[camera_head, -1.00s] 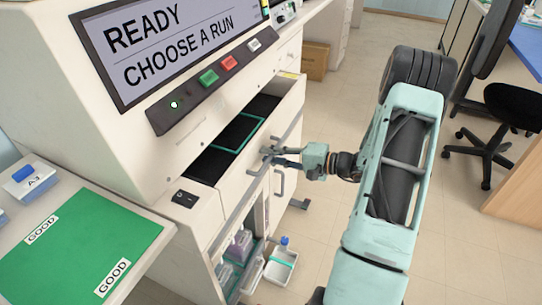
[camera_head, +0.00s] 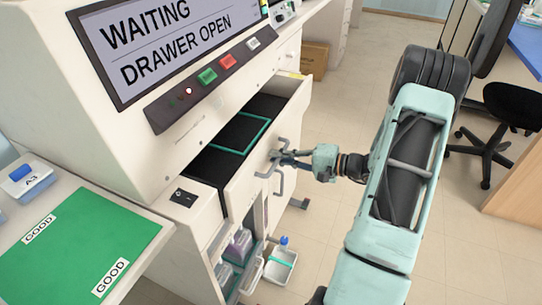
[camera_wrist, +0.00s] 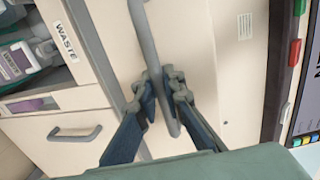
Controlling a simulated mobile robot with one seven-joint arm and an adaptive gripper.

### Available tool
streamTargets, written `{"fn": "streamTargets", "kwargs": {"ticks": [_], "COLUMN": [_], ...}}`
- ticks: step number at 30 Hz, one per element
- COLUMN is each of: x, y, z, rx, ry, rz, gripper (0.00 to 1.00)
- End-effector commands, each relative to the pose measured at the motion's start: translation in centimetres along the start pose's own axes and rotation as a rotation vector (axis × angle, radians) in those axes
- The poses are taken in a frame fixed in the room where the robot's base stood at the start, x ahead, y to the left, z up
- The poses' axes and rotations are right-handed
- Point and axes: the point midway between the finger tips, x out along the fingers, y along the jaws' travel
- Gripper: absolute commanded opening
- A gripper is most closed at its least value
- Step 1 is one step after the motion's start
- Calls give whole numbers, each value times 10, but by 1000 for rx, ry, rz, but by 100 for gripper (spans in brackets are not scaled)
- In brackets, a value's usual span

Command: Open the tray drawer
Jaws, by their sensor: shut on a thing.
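The tray drawer (camera_head: 243,192) of the white staining machine stands partly open, showing a dark interior with a teal-green outlined frame (camera_head: 241,134) in it. My gripper (camera_head: 281,160) is at the drawer's front, with its fingers on either side of the grey bar handle (camera_wrist: 150,45). In the wrist view my gripper (camera_wrist: 163,92) is shut on this handle. The machine's screen (camera_head: 165,40) reads "WAITING, DRAWER OPEN". The drawer's far end inside the machine is hidden.
Below the drawer are a shelf with bottles (camera_head: 238,245) and a cupboard handle (camera_wrist: 75,133). A small white tray with a blue-capped bottle (camera_head: 281,264) stands low beside it. A green mat (camera_head: 75,245) lies at left. Open floor (camera_head: 345,110) lies to the right.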

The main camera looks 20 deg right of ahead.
Motion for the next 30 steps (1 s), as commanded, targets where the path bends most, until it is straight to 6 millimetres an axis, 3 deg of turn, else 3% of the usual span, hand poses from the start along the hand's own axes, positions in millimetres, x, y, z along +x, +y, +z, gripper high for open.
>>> {"fn": "streamTargets", "kwargs": {"ticks": [12, 18, 24, 30], "x": [-117, -161, -186, -193], "y": [28, 36, 40, 40], "z": [-1, -1, 0, 0], "rx": [0, 0, 1, 1], "ry": [8, 6, 2, 2], "rz": [2, 1, 0, 0], "gripper": [0, 0, 0, 0]}}
